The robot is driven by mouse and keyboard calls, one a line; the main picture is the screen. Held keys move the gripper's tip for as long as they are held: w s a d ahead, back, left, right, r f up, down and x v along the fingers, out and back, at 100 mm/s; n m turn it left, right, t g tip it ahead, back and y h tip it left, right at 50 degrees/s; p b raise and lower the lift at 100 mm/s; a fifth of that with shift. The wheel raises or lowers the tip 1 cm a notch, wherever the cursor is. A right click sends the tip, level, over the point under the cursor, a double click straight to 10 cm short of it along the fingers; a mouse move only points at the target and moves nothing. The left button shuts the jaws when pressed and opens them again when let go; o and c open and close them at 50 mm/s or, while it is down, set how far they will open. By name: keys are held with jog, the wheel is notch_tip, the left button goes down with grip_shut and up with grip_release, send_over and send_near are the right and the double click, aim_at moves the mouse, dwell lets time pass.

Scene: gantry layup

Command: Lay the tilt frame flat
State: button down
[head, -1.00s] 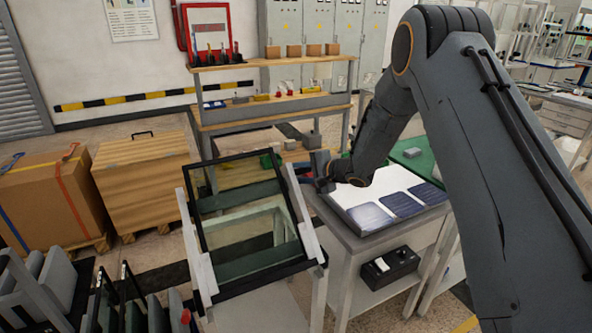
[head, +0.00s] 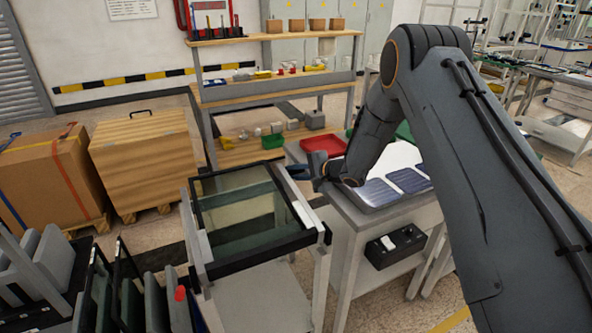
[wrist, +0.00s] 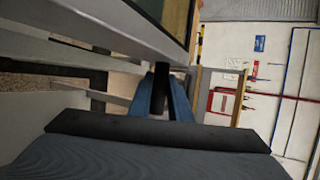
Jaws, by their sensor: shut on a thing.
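The tilt frame (head: 268,250), a black-edged frame around a clear pane, sits on a pale stand (head: 317,290) in the head view. It lies low, close to level; I cannot tell whether its far edge rests on the stand. My gripper (head: 294,172) is at its far right corner. In the wrist view my blue fingers (wrist: 165,95) are shut on a dark part of the tilt frame (wrist: 160,85). The frame's dark edge and pane slant across the top of that view. The exact grip is small and partly hidden in the head view.
A side table (head: 350,225) with dark panels (head: 377,192) and a red tray (head: 322,146) stands close on the right. A rack of dark upright panels (head: 125,290) is at the front left. Wooden crates (head: 140,160) and a shelf bench (head: 275,85) stand behind.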

jog(key=shift+s+a+f, duration=0.35)
jog(key=shift+f, duration=0.3)
jog(key=shift+a, duration=0.1)
jog(key=c, duration=1.6)
grip_release()
jog(key=shift+a+r, duration=0.1)
jog(key=shift+r, duration=0.05)
jog(key=shift+c, duration=0.2)
jog(key=shift+w+r, duration=0.1)
jog(key=shift+w+d+r, duration=0.1)
jog(key=shift+w+d, duration=0.15)
jog(key=shift+d, duration=0.15)
jog(key=shift+d+r, duration=0.1)
jog(key=shift+d, duration=0.05)
jog(key=b+v, duration=0.1)
jog(key=v, duration=0.6)
jog(key=shift+s+d+b, duration=0.2)
jog(key=shift+s+b, duration=0.05)
jog(key=shift+b, duration=0.1)
